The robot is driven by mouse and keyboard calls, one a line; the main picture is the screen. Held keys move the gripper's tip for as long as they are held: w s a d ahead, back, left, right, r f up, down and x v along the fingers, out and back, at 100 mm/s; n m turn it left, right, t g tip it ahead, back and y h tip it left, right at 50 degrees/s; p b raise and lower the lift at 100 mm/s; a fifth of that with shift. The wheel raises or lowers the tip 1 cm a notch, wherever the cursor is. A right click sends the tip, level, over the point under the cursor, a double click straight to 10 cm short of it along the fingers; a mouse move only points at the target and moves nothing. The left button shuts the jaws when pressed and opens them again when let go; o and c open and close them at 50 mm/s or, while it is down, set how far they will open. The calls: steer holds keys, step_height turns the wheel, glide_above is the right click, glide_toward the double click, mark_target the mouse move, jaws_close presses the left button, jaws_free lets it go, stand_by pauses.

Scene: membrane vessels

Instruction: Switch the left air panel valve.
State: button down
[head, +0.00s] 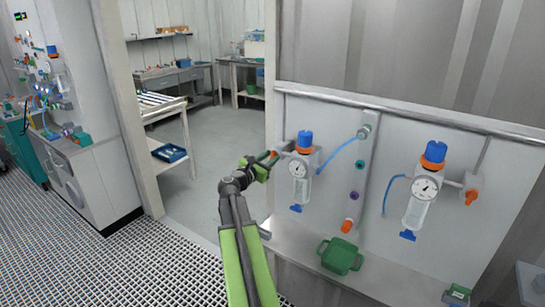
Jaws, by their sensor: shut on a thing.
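The left air unit (301,168) on the white wall panel has a blue knob on top, a round gauge and a clear bowl. Its valve (285,147) is on the left side, with a small orange-red handle (272,155) partly hidden by my gripper. My green and black arm reaches up from the bottom. My gripper (267,160) is at the handle and shut on it. The handle's exact angle is too small to tell.
A second air unit (423,190) with an orange valve (471,194) is to the right. A green box (342,255) stands on the ledge below. A door post (133,110) is left of my arm, and grated floor (150,265) lies clear at lower left.

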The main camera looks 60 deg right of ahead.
steer(key=shift+a+m, duration=0.2)
steer(key=shift+m, duration=0.4)
steer(key=m, duration=0.2)
steer(key=shift+s+m, duration=0.1)
steer(key=shift+m, duration=0.3)
steer(key=m, duration=0.3)
steer(key=shift+s+f+m, duration=0.1)
steer(key=shift+m, duration=0.2)
steer(key=shift+s+a+f+m+b, duration=0.1)
steer(key=shift+m+b, duration=0.05)
steer(key=shift+m, duration=1.85)
steer(key=shift+s+m+b, duration=0.1)
steer(key=shift+m+b, duration=0.05)
steer(key=shift+m, duration=1.85)
steer(key=shift+w, duration=0.1)
steer(key=c, duration=1.5)
jaws_free()
steer(key=shift+o, duration=0.2)
